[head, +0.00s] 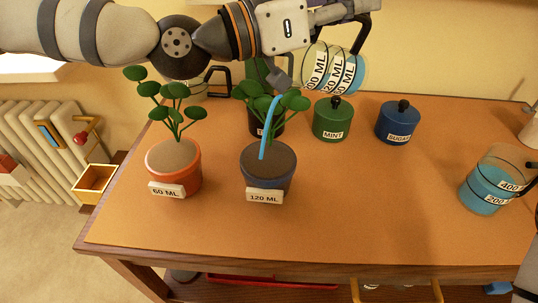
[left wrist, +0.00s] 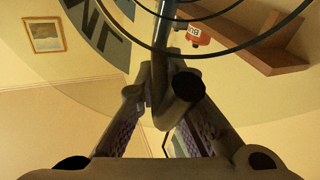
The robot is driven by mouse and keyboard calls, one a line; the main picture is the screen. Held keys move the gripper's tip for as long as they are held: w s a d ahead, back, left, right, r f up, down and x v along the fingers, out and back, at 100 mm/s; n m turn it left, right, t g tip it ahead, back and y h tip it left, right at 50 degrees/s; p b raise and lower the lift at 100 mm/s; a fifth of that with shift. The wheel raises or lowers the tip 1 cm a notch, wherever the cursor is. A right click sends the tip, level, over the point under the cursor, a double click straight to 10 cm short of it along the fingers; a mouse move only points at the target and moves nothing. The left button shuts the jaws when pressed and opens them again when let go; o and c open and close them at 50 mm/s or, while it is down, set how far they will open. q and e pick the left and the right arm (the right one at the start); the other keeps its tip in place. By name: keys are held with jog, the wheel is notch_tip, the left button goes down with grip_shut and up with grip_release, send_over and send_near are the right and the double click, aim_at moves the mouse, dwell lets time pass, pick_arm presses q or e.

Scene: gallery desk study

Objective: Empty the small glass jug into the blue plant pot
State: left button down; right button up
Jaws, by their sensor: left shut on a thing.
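The small glass jug (head: 335,68) is held in the air, tilted, above and to the right of the blue plant pot (head: 267,180). Some blue liquid shows in the jug. The pot carries a 120 ML tag and a leafy plant. My left gripper (head: 350,14) is shut on the jug's dark handle. In the left wrist view the fingers (left wrist: 165,85) meet at the handle, with the jug's glass and dark rings beyond. My right gripper is not in view.
An orange pot (head: 174,168) tagged 60 ML stands left. A dark pot (head: 266,122) is behind the blue one. A green MINT jar (head: 332,121) and a blue SUGAR jar (head: 397,123) stand back right. A larger jug (head: 490,185) holds blue liquid. The desk's (head: 370,215) front middle is clear.

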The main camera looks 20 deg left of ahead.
pick_arm(q)
jog(key=shift+r, duration=0.1)
jog(key=shift+s+a+r, duration=0.1)
jog(key=shift+a, duration=0.05)
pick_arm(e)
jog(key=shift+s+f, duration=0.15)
pick_arm(q)
jog(key=shift+a+r+h, duration=0.1)
jog(key=shift+h, duration=0.2)
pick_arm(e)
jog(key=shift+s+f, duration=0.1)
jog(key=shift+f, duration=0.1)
pick_arm(q)
jog(key=shift+s+a+t+b, duration=0.15)
jog(key=shift+a+t+b, duration=0.1)
jog(key=shift+t+b, duration=0.15)
jog(key=shift+r, duration=0.2)
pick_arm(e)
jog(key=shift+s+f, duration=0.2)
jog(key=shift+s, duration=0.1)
